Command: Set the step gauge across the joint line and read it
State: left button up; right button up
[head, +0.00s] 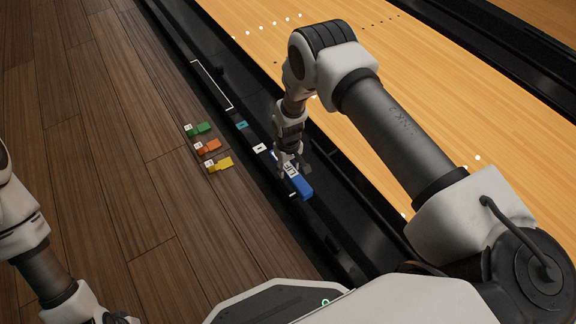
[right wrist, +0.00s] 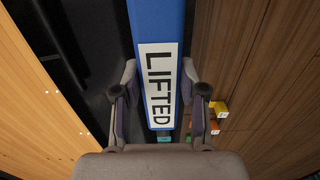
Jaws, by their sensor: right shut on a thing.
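The blue step gauge (head: 301,187) is a long bar over the black channel beside the lane. My right gripper (head: 288,168) points down and is shut on the gauge, with a finger on each side of the bar. The fingers also show in the right wrist view (right wrist: 160,92). I cannot tell whether the gauge touches the channel. The joint line cannot be made out under it. Of my left arm only links show at the lower left; its gripper is out of view.
Green (head: 204,128), orange (head: 211,146) and yellow (head: 222,163) tabs with white labels lie on the brown wood floor. A teal piece (head: 242,125) and a white marked piece (head: 260,148) lie by the channel. A white-outlined strip (head: 212,85) is farther up. The pale lane (head: 350,140) lies right.

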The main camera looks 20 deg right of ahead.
notch_tip(320, 180, down, 6)
jog(key=b, duration=0.4)
jog(key=shift+f, duration=0.75)
dwell(0.4)
jog(key=o, duration=1.1)
jog(key=shift+o, duration=0.2)
